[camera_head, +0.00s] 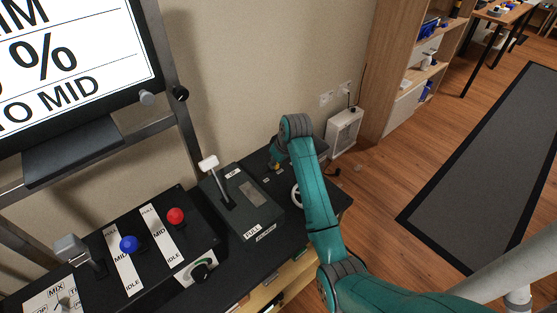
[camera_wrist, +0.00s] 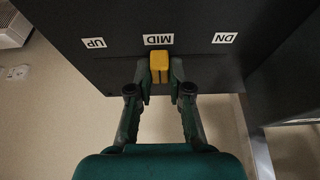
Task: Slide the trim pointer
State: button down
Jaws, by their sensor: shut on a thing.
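The trim pointer (camera_wrist: 159,62) is a small yellow block on a dark panel (camera_wrist: 200,65). In the wrist view it stands in line with the MID label (camera_wrist: 158,39), between the UP label (camera_wrist: 93,43) at left and the DN label (camera_wrist: 224,38) at right; the labels appear upside down. My gripper (camera_wrist: 160,78) has one finger on each side of the pointer and is shut on it. In the head view my teal arm reaches to the far end of the console, and its forearm and wrist hide much of that area.
A monitor (camera_head: 75,60) at upper left shows large text including "%" and "TO MID". A white-handled lever (camera_head: 208,163), a red knob (camera_head: 176,216) and a blue knob (camera_head: 129,244) stand on the console left of my arm. A white heater (camera_head: 343,133) stands by the wall.

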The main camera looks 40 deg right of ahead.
jog(key=c, duration=1.1)
grip_release()
jog(key=v, duration=1.2)
jog(key=shift+s, duration=0.1)
